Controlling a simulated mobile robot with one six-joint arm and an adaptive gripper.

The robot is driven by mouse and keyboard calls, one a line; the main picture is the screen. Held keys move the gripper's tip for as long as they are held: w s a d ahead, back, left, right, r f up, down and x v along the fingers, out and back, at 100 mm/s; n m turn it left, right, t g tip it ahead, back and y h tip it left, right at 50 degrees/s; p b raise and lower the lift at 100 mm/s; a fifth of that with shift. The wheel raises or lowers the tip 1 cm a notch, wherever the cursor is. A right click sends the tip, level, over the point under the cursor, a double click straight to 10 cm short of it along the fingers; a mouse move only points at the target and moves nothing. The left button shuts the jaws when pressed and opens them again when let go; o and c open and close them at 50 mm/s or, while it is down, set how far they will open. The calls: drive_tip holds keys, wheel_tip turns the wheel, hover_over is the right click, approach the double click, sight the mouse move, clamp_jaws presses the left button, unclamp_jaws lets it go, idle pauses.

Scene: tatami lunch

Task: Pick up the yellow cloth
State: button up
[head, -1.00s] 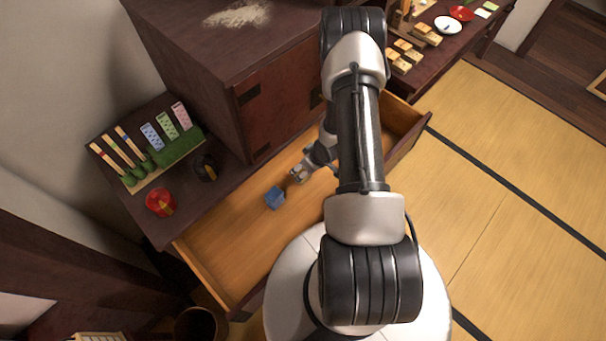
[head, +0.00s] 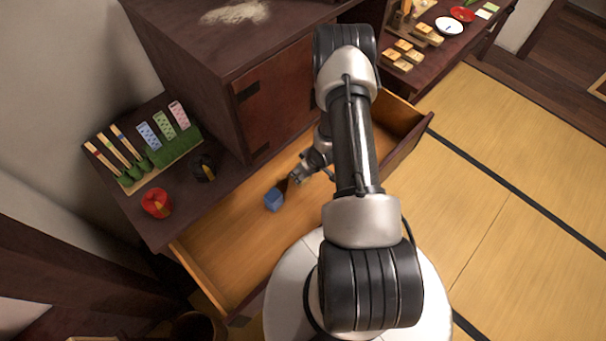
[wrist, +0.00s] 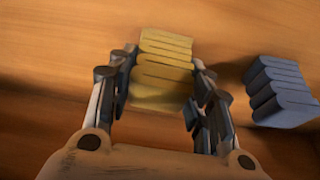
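The yellow cloth (wrist: 165,62), folded into a ribbed block, is in the wrist view on the wooden drawer floor. My gripper (wrist: 165,75) has one finger on each side of it, with narrow gaps showing between fingers and cloth. The fingers are apart and not visibly closed on it. In the head view my gripper (head: 294,181) is low inside the open drawer (head: 235,240), and the yellow cloth cannot be made out there, hidden by the gripper and arm.
A folded blue cloth (head: 274,199) lies just beside my gripper; it also shows at the right in the wrist view (wrist: 282,92). Drawer walls surround the gripper. A red cup (head: 156,203) and a dark cup (head: 204,168) stand on the cabinet ledge. The drawer's left part is clear.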

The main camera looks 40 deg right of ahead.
drive_tip(key=c, duration=0.5)
drive_tip(key=shift+r, duration=0.1)
